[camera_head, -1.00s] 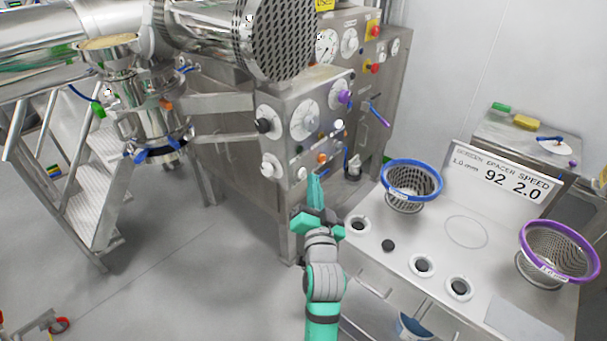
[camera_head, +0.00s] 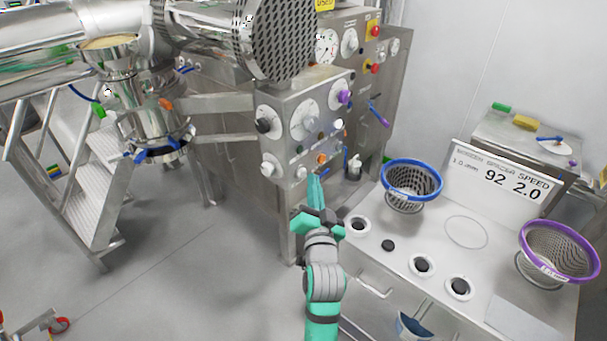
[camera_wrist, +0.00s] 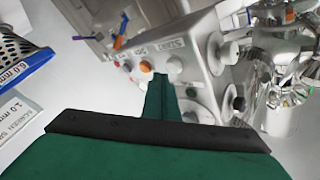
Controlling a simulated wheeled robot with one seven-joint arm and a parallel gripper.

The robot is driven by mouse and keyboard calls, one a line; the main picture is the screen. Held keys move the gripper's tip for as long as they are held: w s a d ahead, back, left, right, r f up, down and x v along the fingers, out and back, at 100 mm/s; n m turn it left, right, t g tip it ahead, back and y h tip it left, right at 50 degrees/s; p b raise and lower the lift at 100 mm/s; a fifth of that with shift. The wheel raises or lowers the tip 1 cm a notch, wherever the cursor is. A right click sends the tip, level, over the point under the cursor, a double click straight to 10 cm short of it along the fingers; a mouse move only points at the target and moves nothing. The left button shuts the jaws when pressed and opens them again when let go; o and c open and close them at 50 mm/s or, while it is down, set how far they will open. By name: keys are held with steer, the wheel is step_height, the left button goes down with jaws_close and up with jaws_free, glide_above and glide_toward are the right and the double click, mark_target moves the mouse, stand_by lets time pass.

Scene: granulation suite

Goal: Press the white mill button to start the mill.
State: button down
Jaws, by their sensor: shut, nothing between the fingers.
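The steel control panel (camera_head: 296,145) carries a small white round button (camera_head: 338,124), seemingly the mill button, near its right edge below a purple knob (camera_head: 344,97). An orange button (camera_head: 321,158) sits lower on the panel and also shows in the wrist view (camera_wrist: 146,66). My gripper (camera_head: 315,178) is shut and empty, its fingertips in front of the panel's lower part, below the white button in the picture. In the wrist view the closed fingers (camera_wrist: 161,82) point at the panel. I cannot tell there which control is the white button, or whether the fingertips touch anything.
A white-topped bench (camera_head: 440,255) with a blue-rimmed basket (camera_head: 412,180), a purple-rimmed basket (camera_head: 558,252) and a sign (camera_head: 502,180) stands at right. A steel vessel (camera_head: 150,110) and stairs (camera_head: 100,195) stand at left.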

steer(key=shift+a, duration=0.15)
steer(key=shift+w+a, duration=0.2)
steer(key=shift+w, duration=0.05)
